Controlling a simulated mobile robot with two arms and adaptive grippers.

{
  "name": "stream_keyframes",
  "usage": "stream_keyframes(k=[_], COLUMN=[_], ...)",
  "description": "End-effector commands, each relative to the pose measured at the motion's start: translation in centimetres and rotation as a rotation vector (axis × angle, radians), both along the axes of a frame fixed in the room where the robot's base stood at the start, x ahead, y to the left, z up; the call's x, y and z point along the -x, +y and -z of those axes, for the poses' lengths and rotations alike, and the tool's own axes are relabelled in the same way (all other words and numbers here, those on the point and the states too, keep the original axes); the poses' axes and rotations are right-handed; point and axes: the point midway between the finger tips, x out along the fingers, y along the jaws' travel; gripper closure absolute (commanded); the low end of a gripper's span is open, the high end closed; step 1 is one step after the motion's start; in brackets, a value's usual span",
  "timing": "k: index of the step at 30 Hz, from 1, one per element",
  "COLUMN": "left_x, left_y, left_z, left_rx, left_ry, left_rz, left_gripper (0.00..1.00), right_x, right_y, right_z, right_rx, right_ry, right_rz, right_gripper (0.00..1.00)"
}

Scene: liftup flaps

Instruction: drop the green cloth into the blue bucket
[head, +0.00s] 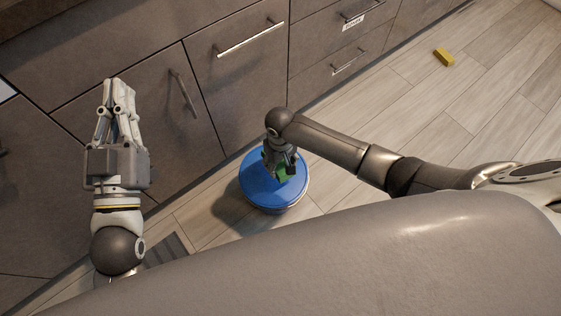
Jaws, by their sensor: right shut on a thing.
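The blue bucket (257,194) stands on the wooden floor in front of the cabinets, near the middle of the view. My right gripper (284,170) is over the bucket, pointing down. It is shut on the green cloth (283,174), and only a small part of the cloth shows below the fingers. I cannot tell how far the cloth is above the blue surface. My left gripper (118,84) is raised at the left, in front of the cabinet doors and away from the bucket. Its fingers look close together, and nothing shows between them.
Grey-brown cabinets (235,65) with bar handles run along the back and left. A yellow block (444,57) lies on the floor at the upper right. A dark grey slatted item (166,250) is on the floor at lower left. The floor on the right is mostly clear.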

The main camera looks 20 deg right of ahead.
Motion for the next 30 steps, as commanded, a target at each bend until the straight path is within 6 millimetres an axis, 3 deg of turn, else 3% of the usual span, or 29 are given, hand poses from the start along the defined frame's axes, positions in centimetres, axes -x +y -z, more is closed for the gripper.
stream_keyframes(k=[10, 23, 24, 28, 30], left_x=[1.6, 1.9, 1.9, 1.9, 1.9], left_y=[-0.1, -0.1, -0.1, -0.1, -0.1], left_z=[-3.5, -4.2, -4.2, -4.2, -4.2], left_rx=[0.058, 0.069, 0.069, 0.069, 0.069], left_ry=[-0.21, -0.246, -0.246, -0.246, -0.246], left_rz=[0.013, 0.014, 0.014, 0.014, 0.014], left_gripper=[1.0, 1.0, 1.0, 1.0, 1.0], right_x=[0.0, 0.0, 0.0, 0.0, 0.0], right_y=[0.0, 0.0, 0.0, 0.0, 0.0], right_z=[0.8, 0.9, 0.9, 0.9, 0.9], right_rx=[0.0, 0.0, 0.0, 0.0, 0.0], right_ry=[-0.001, 0.0, 0.0, 0.0, 0.0], right_rz=[0.0, 0.0, 0.0, 0.0, 0.0], right_gripper=[0.69, 0.69, 0.4, 0.23, 0.2])
